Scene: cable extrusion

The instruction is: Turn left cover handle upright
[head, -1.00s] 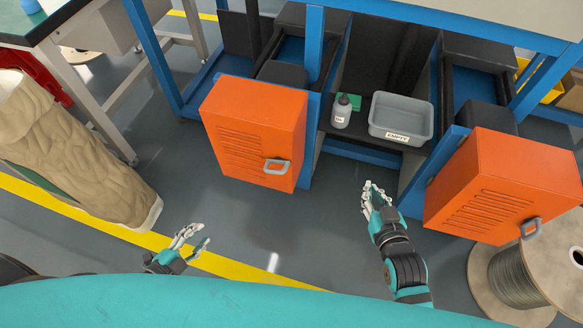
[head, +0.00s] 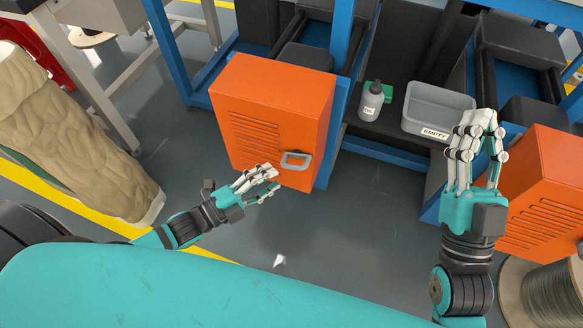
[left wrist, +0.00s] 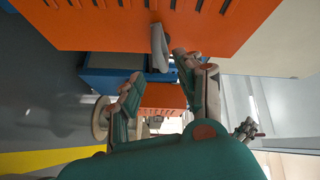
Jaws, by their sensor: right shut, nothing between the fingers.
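The left cover (head: 270,120) is an orange slatted box front, and it also fills the top of the left wrist view (left wrist: 100,25). Its grey loop handle (head: 296,161) lies sideways, near the cover's lower right. In the left wrist view the handle (left wrist: 159,48) shows just beyond my fingers. My left gripper (head: 276,178) is open and empty, just below and left of the handle, apparently not touching it.
A grey bin (head: 437,108) labelled EMPTY and a bottle (head: 371,102) stand on the shelf between the covers. A cable spool (head: 550,290) is at the lower right. A large beige wrapped bundle (head: 70,140) stands at left.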

